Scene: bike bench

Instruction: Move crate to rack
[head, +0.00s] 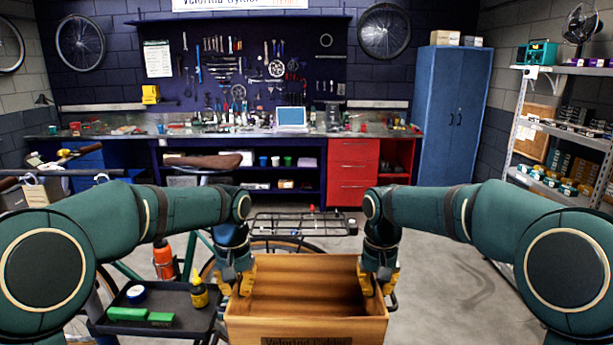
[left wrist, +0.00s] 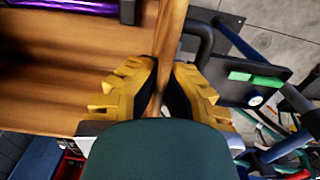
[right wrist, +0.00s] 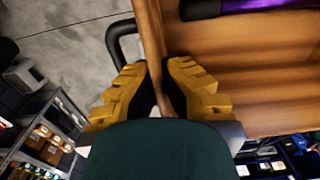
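The wooden crate (head: 306,331) is at the bottom middle of the head view, open side up, with dark lettering on its near wall. My left gripper (head: 236,284) is shut on its left side wall, one finger on each side, as the left wrist view (left wrist: 161,85) shows. My right gripper (head: 378,284) is shut on the right side wall the same way, also seen in the right wrist view (right wrist: 164,85). The black wire rack (head: 300,224) of the bicycle is just beyond the crate. What is under the crate is hidden.
A dark tray (head: 165,327) with green blocks, tape and a yellow bottle (head: 199,293) stands close left of the crate. A purple and black object (left wrist: 85,8) lies inside the crate. Grey floor (head: 455,270) is clear to the right, before the metal shelf (head: 545,125).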

